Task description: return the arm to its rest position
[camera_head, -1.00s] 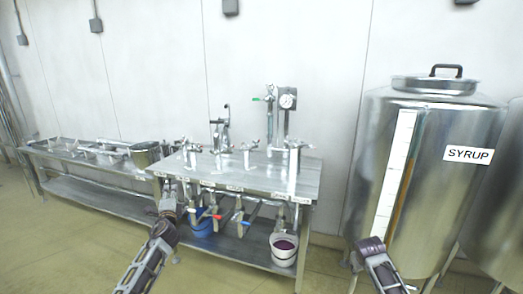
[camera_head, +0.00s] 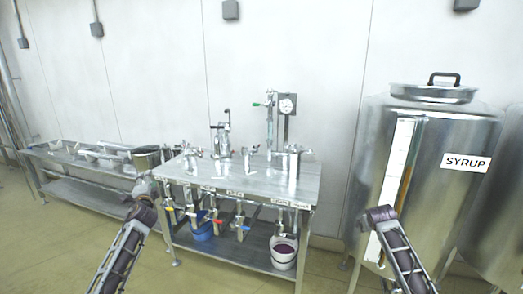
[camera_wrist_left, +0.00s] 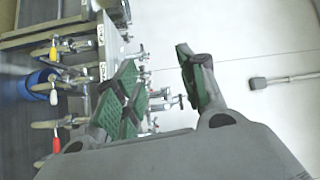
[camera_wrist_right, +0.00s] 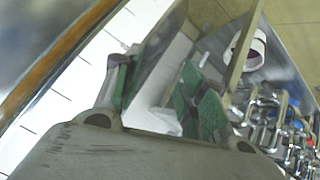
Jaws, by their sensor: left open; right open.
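My left gripper (camera_head: 145,184) is in front of the left end of the steel table in the head view. It is open and empty, and its two green-padded fingers stand apart in the left wrist view (camera_wrist_left: 162,88). My right gripper (camera_head: 372,222) is in front of the lower part of the syrup tank (camera_head: 440,190). It is open and empty, with green pads apart in the right wrist view (camera_wrist_right: 165,92). The tank's sight gauge (camera_head: 398,165) shows just behind it. Whether either gripper touches anything cannot be told from the head view.
A steel table (camera_head: 240,182) with valves and a pressure gauge (camera_head: 287,104) stands in the middle. A blue bucket (camera_head: 201,231) and a white bucket (camera_head: 284,250) sit on its lower shelf. A lower bench (camera_head: 70,161) stands left. The floor in front (camera_head: 215,280) is clear.

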